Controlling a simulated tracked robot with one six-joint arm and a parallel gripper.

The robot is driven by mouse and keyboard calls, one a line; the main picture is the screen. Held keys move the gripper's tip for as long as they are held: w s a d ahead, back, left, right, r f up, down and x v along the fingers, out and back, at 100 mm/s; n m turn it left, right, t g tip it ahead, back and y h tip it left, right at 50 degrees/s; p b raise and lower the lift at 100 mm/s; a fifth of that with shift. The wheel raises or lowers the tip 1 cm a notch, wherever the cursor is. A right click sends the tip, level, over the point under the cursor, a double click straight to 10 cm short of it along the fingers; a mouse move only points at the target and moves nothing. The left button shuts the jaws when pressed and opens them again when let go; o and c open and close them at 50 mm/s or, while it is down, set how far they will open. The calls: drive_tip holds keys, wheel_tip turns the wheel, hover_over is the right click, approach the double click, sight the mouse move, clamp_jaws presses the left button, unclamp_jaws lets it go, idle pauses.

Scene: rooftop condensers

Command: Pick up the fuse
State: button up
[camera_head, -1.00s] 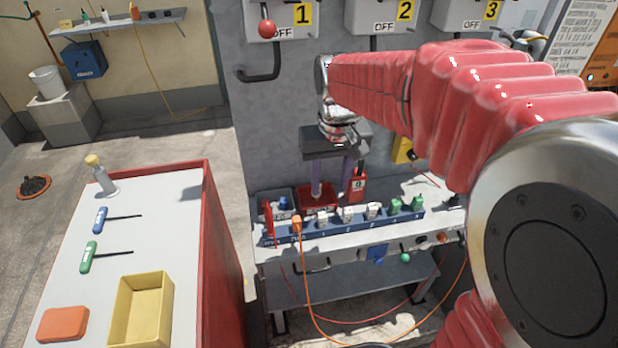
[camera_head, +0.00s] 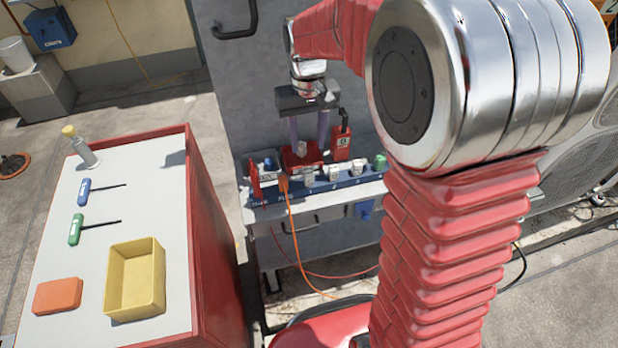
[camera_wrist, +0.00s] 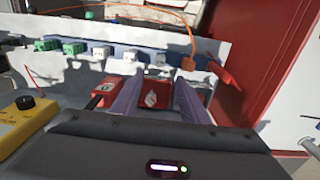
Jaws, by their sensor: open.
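A small whitish piece, likely the fuse (camera_head: 301,148), is at the red tray (camera_head: 303,163) on the grey bench. In the wrist view the whitish piece (camera_wrist: 152,99) shows inside the red tray (camera_wrist: 158,88), between my two fingers. My gripper (camera_head: 308,145) points down over the tray with its fingers apart, one on each side of the piece. In the wrist view the fingers of my gripper (camera_wrist: 156,98) show a gap to the piece on both sides. Several white and green plug-like blocks stand in a blue rack (camera_head: 345,182) in front of the tray.
A red box with a black top (camera_head: 341,143) stands close right of my gripper. An orange plug with a cable (camera_head: 283,184) and a red-handled item (camera_head: 255,180) are at the rack's left. A white-topped cart (camera_head: 150,185) holds screwdrivers and a yellow bin (camera_head: 134,280).

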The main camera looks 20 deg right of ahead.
sight(309, 172)
wheel_tip(309, 172, down, 8)
drive_tip(key=shift+r, duration=0.1)
idle(0.4)
drive_tip(key=shift+s+f, duration=0.2)
drive_tip(key=shift+f, duration=2.4)
clamp_jaws()
